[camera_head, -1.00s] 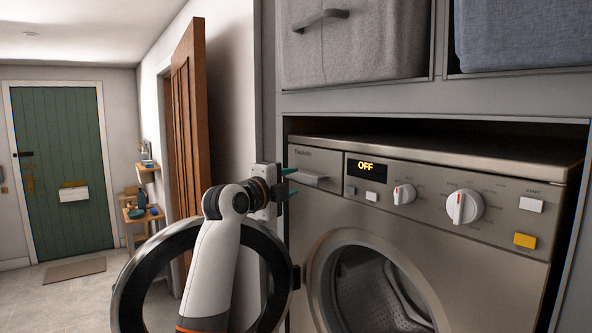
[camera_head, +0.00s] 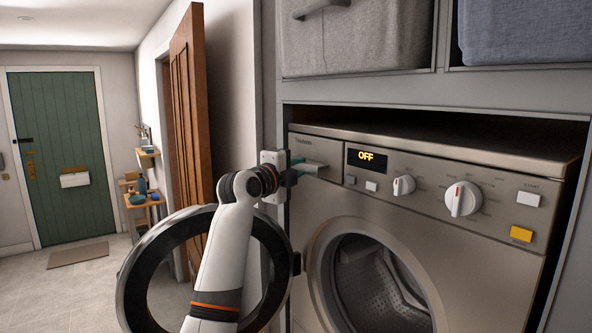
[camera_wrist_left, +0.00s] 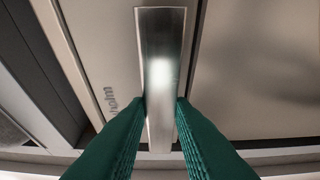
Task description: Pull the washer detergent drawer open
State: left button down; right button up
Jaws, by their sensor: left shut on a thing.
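The washer (camera_head: 420,250) stands in an alcove on the right, its display reading OFF. The detergent drawer (camera_head: 325,150) is at the upper left of its front panel and looks flush with it. The drawer's pale bar handle (camera_head: 322,174) is partly covered by my fingers. My left gripper (camera_head: 311,168) has its teal fingers at the handle. In the left wrist view, the fingers (camera_wrist_left: 160,108) are shut on the metal handle (camera_wrist_left: 160,60), one on each side. My right gripper is out of view.
The washer's round door (camera_head: 136,270) hangs open at the left, behind my left forearm. Knobs (camera_head: 463,199) and buttons line the panel to the right. Fabric bins (camera_head: 360,45) sit above.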

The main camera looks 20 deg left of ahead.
pick_arm(q)
jog(key=shift+f, duration=0.25)
jog(key=shift+s+a+f+b, duration=0.15)
jog(key=shift+s+a+b, duration=0.1)
jog(key=shift+b, duration=0.1)
jog(key=s+a+b, duration=0.6)
jog(key=s+a, duration=0.4)
jog(key=s, duration=0.3)
jog(key=shift+s+a+b, duration=0.2)
jog(key=shift+s+b, duration=0.1)
jog(key=shift+b, duration=0.05)
jog(key=c, duration=1.3)
grip_release()
jog(key=shift+w, duration=0.15)
